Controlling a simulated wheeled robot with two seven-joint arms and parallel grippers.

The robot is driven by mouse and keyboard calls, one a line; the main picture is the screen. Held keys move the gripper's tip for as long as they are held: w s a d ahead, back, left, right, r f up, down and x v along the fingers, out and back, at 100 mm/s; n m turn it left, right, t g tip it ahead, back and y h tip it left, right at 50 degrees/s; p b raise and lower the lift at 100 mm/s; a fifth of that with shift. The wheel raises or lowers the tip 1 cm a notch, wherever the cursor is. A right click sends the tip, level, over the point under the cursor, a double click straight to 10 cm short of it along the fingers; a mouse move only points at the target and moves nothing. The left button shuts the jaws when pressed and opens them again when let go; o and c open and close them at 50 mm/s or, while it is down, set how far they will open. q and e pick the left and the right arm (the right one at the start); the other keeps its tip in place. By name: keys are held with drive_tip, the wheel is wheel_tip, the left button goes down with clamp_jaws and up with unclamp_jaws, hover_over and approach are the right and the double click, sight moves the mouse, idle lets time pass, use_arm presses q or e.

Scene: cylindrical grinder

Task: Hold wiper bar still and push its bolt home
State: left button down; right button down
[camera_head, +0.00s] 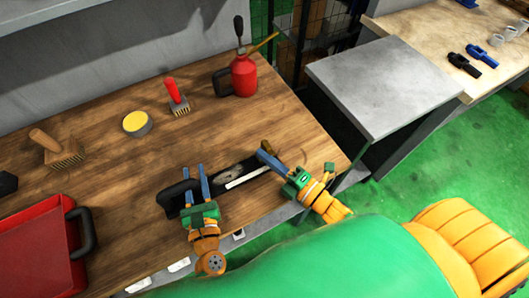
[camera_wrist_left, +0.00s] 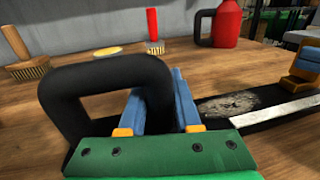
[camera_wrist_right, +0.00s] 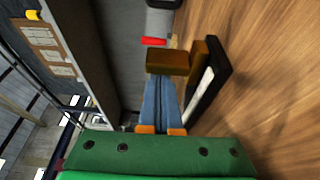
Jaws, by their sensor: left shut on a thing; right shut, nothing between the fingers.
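The wiper bar (camera_head: 232,178) is a long black bar with a white strip and a thick black loop handle (camera_wrist_left: 95,75) at its left end. It lies on the wooden table near the front edge. My left gripper (camera_head: 195,172) is shut on the right leg of the handle, one blue finger on each side. My right gripper (camera_head: 265,153) is shut and empty at the bar's far right end. In the right wrist view its fingertips (camera_wrist_right: 158,80) are at a brown block (camera_wrist_right: 167,62), apparently the bolt's head; contact is unclear. The bolt's shank is hidden.
A red oil can (camera_head: 243,75), a red-handled brush (camera_head: 176,97), a yellow-topped round tin (camera_head: 137,123) and a wooden-handled brush (camera_head: 58,148) stand behind. A red tray (camera_head: 38,245) is at the left. A grey-topped cabinet (camera_head: 385,85) stands right of the table.

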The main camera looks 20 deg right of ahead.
sight(255, 172)
use_arm(q)
drive_tip(key=shift+a, duration=0.2)
use_arm(e)
drive_tip(key=a, duration=0.3)
drive_tip(key=shift+s+a, duration=0.2)
drive_tip(key=shift+s, duration=0.05)
use_arm(q)
drive_tip(key=shift+d+r, duration=0.1)
drive_tip(key=shift+d, duration=0.05)
use_arm(e)
drive_tip(key=v, duration=1)
drive_tip(key=shift+s+a, duration=0.1)
drive_tip(key=shift+a, duration=0.15)
use_arm(q)
drive_tip(key=c, duration=0.5)
unclamp_jaws()
drive_tip(key=s, duration=1.1)
drive_tip(key=shift+s+a, duration=0.3)
drive_tip(key=shift+s, duration=0.25)
use_arm(e)
drive_tip(key=shift+f, duration=0.1)
